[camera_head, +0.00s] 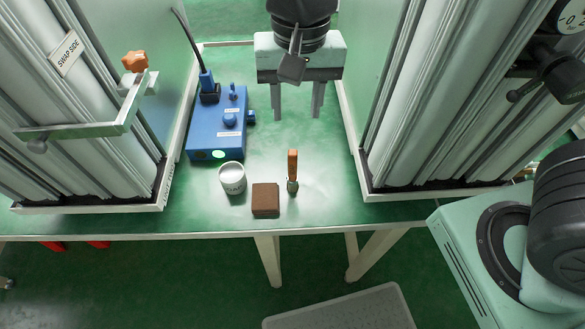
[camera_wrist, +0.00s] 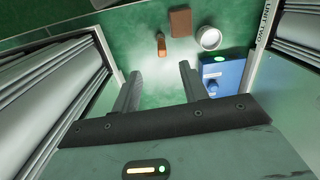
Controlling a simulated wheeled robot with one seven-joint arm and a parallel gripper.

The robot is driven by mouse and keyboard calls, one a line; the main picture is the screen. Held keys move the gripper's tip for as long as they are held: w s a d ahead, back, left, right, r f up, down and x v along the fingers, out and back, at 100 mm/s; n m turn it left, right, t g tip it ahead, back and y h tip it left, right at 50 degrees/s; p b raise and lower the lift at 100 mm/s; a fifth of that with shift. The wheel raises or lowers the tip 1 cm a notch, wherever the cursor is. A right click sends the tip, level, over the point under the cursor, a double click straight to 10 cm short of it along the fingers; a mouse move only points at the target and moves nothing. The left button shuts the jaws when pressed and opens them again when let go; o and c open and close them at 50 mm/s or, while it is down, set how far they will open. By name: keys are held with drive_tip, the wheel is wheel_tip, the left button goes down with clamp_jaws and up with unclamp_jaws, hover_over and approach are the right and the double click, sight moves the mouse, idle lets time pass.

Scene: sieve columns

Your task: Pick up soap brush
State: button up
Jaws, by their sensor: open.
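The soap brush (camera_head: 292,172) has an orange-brown handle and a dark metal-looking lower end. The wrist view also shows both fingers of my gripper (camera_wrist: 160,72).
A brown block (camera_head: 265,200) and a white cup (camera_head: 232,178) stand left of the brush. A blue box (camera_head: 217,125) with a cable is behind them. Pale column assemblies (camera_head: 75,110) and (camera_head: 440,100) flank the work area. The tabletop right of the brush is clear.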

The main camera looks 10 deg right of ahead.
drive_tip(key=w+m, duration=0.1)
drive_tip(key=w, duration=0.1)
approach(293, 152)
drive_tip(key=shift+m, duration=0.4)
drive_tip(key=f, duration=0.7)
drive_tip(key=shift+a, duration=0.35)
drive_tip(key=shift+s+d+f+p, duration=0.1)
drive_tip(key=shift+f+p, duration=0.05)
drive_tip(key=shift+f, duration=1.25)
drive_tip(key=shift+d+f+p, duration=0.1)
drive_tip(key=shift+f+p, duration=0.05)
drive_tip(key=shift+f, duration=1.3)
clamp_jaws()
